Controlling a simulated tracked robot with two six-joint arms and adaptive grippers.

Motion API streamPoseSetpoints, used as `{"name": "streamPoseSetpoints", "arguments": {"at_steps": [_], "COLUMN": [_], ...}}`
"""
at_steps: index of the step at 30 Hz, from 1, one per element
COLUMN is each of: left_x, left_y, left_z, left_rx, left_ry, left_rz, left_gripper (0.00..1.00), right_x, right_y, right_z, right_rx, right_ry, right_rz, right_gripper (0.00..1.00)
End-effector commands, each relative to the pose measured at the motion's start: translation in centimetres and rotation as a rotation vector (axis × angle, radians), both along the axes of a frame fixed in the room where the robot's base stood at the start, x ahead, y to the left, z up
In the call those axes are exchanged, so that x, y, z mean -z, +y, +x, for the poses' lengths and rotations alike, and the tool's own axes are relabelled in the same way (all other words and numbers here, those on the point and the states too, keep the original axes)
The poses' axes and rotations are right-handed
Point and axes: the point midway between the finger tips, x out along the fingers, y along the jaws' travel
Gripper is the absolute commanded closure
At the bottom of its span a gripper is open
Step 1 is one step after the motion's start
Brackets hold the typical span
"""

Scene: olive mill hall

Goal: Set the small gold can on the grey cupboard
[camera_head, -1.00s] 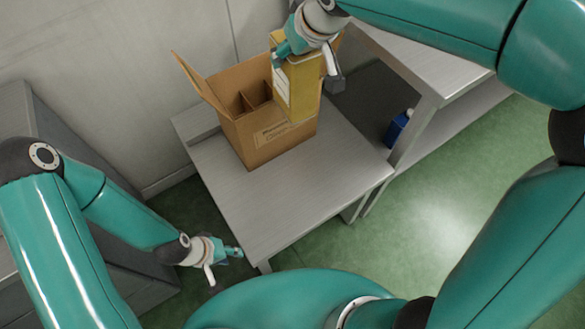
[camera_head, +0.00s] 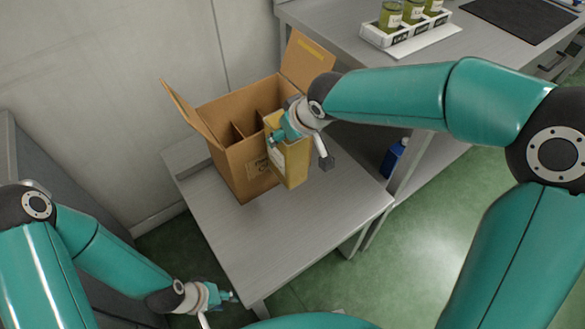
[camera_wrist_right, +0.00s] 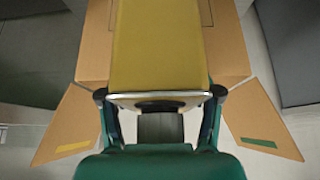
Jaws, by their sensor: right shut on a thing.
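The gold can (camera_head: 292,166) is a tall box-shaped tin with a pale label. My right gripper (camera_head: 300,143) is shut on its top and holds it near the right front side of the open cardboard box. In the right wrist view the can (camera_wrist_right: 157,45) fills the top middle, between the fingers. I cannot tell exactly how far it is from the box. My left gripper (camera_head: 218,309) is low at the left, beside the table's front corner, open and empty. A grey cupboard (camera_head: 48,160) stands at the left edge, partly hidden by my left arm.
The divided cardboard box (camera_head: 232,180) stands with flaps up on a low grey table (camera_head: 285,240), whose front is clear. A higher bench (camera_head: 480,45) behind bears jars in a white rack (camera_head: 410,38). A blue container (camera_head: 393,158) is under the bench.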

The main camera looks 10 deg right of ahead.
Motion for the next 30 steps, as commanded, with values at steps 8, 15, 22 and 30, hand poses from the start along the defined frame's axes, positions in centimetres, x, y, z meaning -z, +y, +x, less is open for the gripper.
{"name": "streamPoseSetpoints", "arguments": {"at_steps": [8, 15, 22, 30], "left_x": [2.4, 3.1, 4.5, 5.5], "left_y": [0.0, 0.0, 0.0, 0.0], "left_z": [0.0, 0.0, 0.0, 0.0], "left_rx": [0.000, 0.000, 0.000, 0.000], "left_ry": [0.000, 0.000, 0.000, 0.000], "left_rz": [0.000, 0.000, 0.000, 0.000], "left_gripper": [0.60, 0.60, 0.60, 0.60], "right_x": [6.5, 8.4, 10.8, 12.7], "right_y": [0.0, 0.0, 0.0, 0.0], "right_z": [0.1, 0.1, 0.1, 0.1], "right_rx": [0.000, 0.001, 0.001, 0.000], "right_ry": [-0.004, -0.007, -0.005, -0.006], "right_rz": [0.002, 0.002, 0.001, 0.003], "right_gripper": [1.00, 1.00, 1.00, 1.00]}}
